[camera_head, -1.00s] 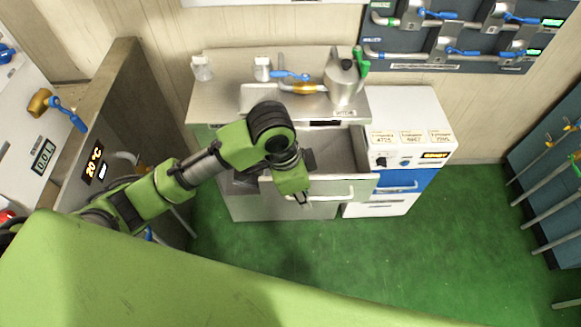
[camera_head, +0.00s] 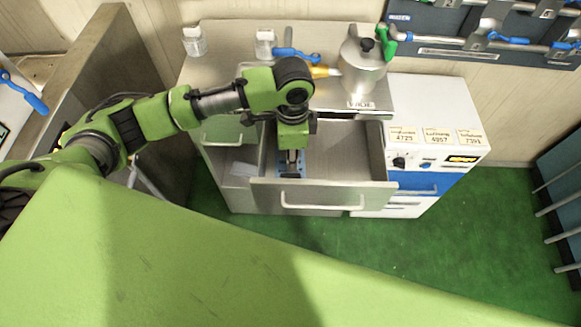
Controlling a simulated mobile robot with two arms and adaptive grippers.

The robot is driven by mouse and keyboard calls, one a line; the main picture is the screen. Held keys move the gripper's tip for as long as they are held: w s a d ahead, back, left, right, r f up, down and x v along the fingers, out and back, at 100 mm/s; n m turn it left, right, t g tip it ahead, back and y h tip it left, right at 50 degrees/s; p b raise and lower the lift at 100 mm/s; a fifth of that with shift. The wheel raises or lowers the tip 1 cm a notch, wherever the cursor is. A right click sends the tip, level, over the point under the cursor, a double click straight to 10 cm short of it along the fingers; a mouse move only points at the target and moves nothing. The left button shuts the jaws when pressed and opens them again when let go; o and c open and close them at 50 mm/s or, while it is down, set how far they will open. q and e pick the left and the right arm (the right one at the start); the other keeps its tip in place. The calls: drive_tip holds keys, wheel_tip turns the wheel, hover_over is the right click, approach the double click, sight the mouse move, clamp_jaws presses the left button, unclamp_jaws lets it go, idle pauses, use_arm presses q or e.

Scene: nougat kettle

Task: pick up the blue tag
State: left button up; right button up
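My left gripper (camera_head: 291,168) reaches down into the open drawer (camera_head: 345,150), close to its left side. A small patch of blue, which looks like the blue tag (camera_head: 282,162), shows on the drawer floor at the fingers. The gripper and its wrist cover most of the tag, so I cannot tell whether the fingers touch it. The fingers are small and dark here, and I cannot tell whether they are open or shut. My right gripper is not in view.
The drawer front (camera_head: 325,197) with its handle stands before the gripper. Above are a steel worktop (camera_head: 225,75), a metal kettle (camera_head: 362,65), and small jars (camera_head: 194,41). A white and blue control unit (camera_head: 440,130) stands right. The green floor (camera_head: 400,255) in front is clear.

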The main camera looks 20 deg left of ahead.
sight(293, 175)
use_arm(q)
drive_tip(key=shift+f, duration=0.8)
drive_tip(key=shift+w+f, duration=0.1)
drive_tip(key=shift+f, duration=0.8)
drive_tip(key=f, duration=0.3)
drive_tip(key=shift+d+f, duration=0.2)
drive_tip(key=shift+f, duration=0.5)
clamp_jaws()
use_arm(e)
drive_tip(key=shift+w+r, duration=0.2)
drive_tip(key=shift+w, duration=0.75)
